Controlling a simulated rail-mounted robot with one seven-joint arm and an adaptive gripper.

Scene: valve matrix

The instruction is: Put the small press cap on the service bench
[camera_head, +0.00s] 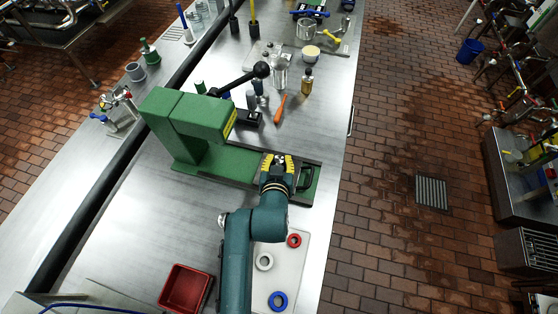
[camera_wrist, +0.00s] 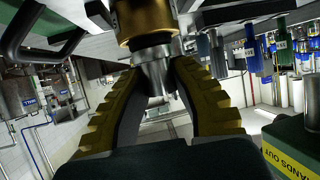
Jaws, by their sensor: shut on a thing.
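My gripper (camera_head: 278,163) is over the right end of the green press (camera_head: 190,125), at its base. In the wrist view my gripper (camera_wrist: 156,85) has its yellow-and-black fingers closed on a small steel cylindrical piece (camera_wrist: 155,72), which looks like the small press cap. A brass-coloured round part (camera_wrist: 143,22) adjoins the piece in that view; I cannot tell whether the two are joined. In the head view the fingers largely hide the held piece. The steel service bench (camera_head: 125,225) runs under the press, with bare surface left of it.
A red bin (camera_head: 186,288) and a pale tray (camera_head: 291,262) with red, white and blue rings lie near my arm. A dark pipe (camera_head: 100,188) runs along the left.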

